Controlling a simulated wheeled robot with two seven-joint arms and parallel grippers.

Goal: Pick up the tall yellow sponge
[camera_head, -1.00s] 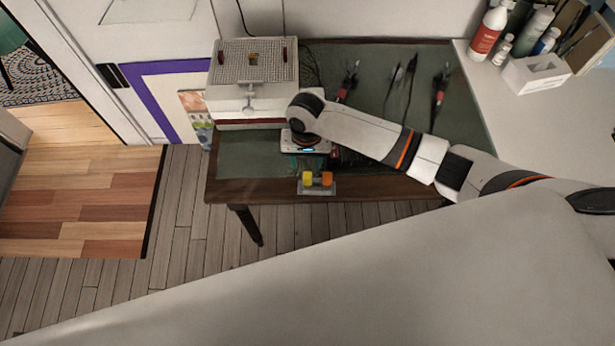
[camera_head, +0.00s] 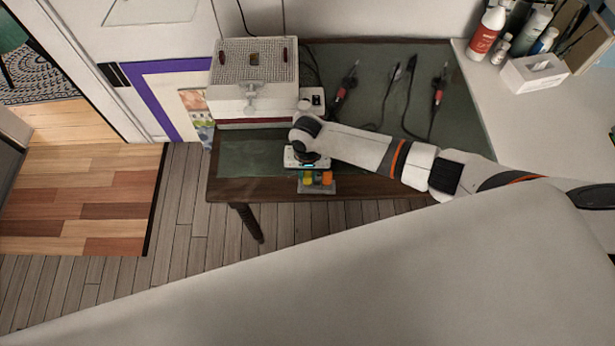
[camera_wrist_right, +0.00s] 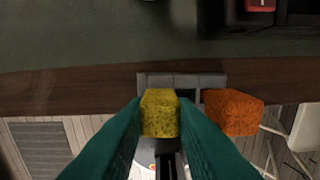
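The tall yellow sponge (camera_head: 308,178) stands beside an orange sponge (camera_head: 327,178) in a small grey holder (camera_head: 318,188) at the table's front edge. In the right wrist view, the yellow sponge (camera_wrist_right: 160,112) is between the teal fingers of my right gripper (camera_wrist_right: 160,102), with no clear gap on either side. Whether the fingers press on it is unclear. The orange sponge (camera_wrist_right: 233,111) is just right of the right finger. In the head view, my right gripper (camera_head: 308,175) is partly hidden behind its own wrist. My left gripper is not in view.
The dark green table (camera_head: 250,155) has a wooden front edge. A white box-shaped device (camera_head: 253,85) stands at its back left. Several cabled tools (camera_head: 345,90) lie at the back right. Bottles (camera_head: 490,30) and a white box (camera_head: 535,72) stand on the right counter.

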